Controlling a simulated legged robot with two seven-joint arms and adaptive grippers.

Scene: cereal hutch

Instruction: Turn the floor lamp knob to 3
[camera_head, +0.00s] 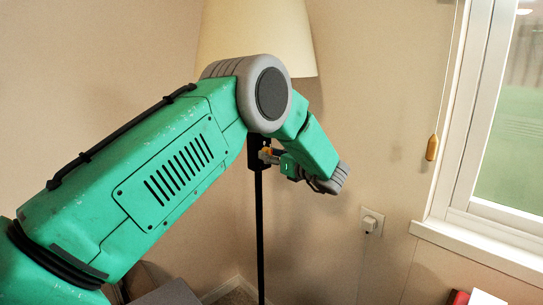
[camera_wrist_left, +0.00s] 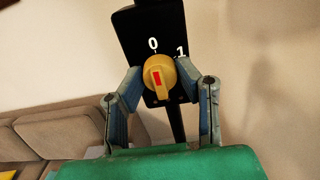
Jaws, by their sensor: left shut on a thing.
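The floor lamp has a cream shade (camera_head: 258,30) and a thin black pole (camera_head: 260,235) in the head view, partly hidden behind my left arm. A black dial plate (camera_wrist_left: 150,22) on it carries the figures 0 and 1; other figures are hidden or out of frame. The knob is small in the head view (camera_head: 265,152). My left gripper (camera_wrist_left: 158,76) has a finger on each side of the knob and is shut on it. My right gripper is not in view.
A white-framed window (camera_head: 470,150) with a hanging pull cord (camera_head: 433,146) is at the right. A wall outlet with a plug (camera_head: 371,222) is right of the pole. A grey-brown sofa (camera_wrist_left: 60,115) shows left in the wrist view. A red object (camera_head: 459,298) lies lower right.

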